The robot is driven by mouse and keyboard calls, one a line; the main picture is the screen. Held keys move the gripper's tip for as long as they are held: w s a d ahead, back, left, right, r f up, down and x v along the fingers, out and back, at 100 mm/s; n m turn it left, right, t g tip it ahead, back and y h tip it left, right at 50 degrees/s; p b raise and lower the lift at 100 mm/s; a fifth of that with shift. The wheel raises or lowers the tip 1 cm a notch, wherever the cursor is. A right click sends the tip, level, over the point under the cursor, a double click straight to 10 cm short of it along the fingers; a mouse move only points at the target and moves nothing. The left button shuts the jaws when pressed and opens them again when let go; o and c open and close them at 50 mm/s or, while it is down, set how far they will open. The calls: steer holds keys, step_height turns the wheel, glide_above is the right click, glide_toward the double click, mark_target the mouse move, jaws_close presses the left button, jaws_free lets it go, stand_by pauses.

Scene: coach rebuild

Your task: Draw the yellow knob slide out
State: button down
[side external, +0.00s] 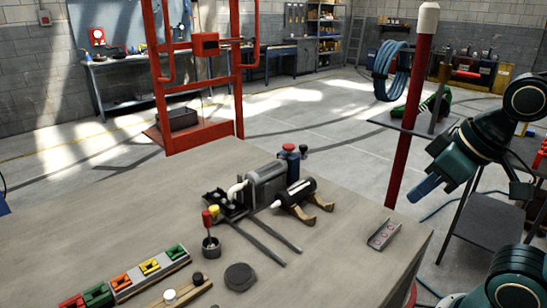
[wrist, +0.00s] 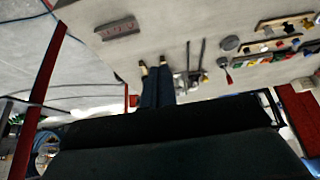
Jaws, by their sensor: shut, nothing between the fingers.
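The yellow knob slide (side external: 149,266) sits in a grey rail block at the table's front left. It lies between an orange slide (side external: 122,281) and a green slide (side external: 176,251). My gripper (side external: 423,190) is shut and empty, up in the air past the table's right edge, far from the slide. In the wrist view my two dark blue fingers (wrist: 154,66) are close together. That view shows the row of coloured slides small at the right, too small to tell how far the yellow one is in.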

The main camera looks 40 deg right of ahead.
steer(key=c, duration=1.7)
jaws_free()
steer(key=o, duration=0.4)
steer(key=shift+w+r, duration=0.2)
steer(key=shift+o, duration=0.7)
steer(key=shift+w+r, duration=0.25)
steer(key=w+a+r+n+g, duration=0.1)
steer(key=w+a+r+n, duration=0.15)
steer(key=w, duration=0.45)
steer(key=w+a+r+n+g, duration=0.1)
steer(key=w+r+n, duration=0.25)
steer(key=w, duration=0.45)
steer(key=w+a+r+n+g, duration=0.1)
steer(key=w+a+r+n, duration=0.15)
steer(key=w, duration=0.45)
steer(key=w+a+f+n+g, duration=0.1)
steer(key=w+a+f+n, duration=0.3)
steer(key=w, duration=0.5)
steer(key=w+a+f+n+g, duration=0.1)
steer(key=w+a+f+n, duration=0.4)
steer(key=w+f, duration=0.2)
steer(key=shift+w+a+f+g, duration=0.3)
steer(key=shift+w+f, duration=0.05)
steer(key=shift+w, duration=0.5)
